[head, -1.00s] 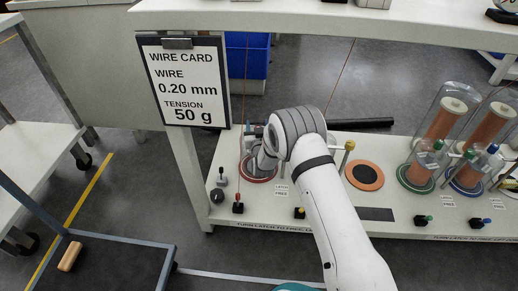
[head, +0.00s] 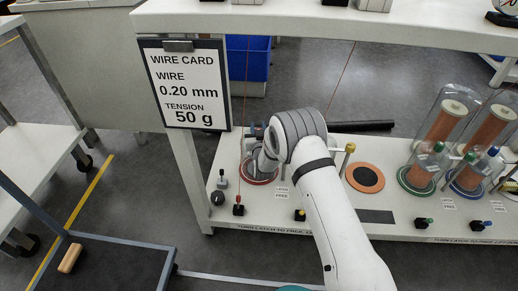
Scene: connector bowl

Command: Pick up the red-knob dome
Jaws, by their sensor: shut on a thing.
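My white arm reaches down to the left part of the shelf, and my gripper (head: 258,152) is over the red-ringed base (head: 259,181). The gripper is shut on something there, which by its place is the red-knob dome. The wrist covers most of that spot, so I cannot make out the dome's outline or its red knob. I cannot tell whether the dome is seated on the ring or raised. Clear domes over copper spools stand at the right, on a green ring (head: 416,181) and a blue ring (head: 467,184).
A wire card (head: 185,85) hangs at the shelf's left. An orange disc (head: 365,178) lies right of my arm. Small latches with a red knob (head: 238,205) and a green knob (head: 424,223) line the front edge. An upper shelf (head: 330,22) overhangs. A black rod (head: 362,126) lies behind.

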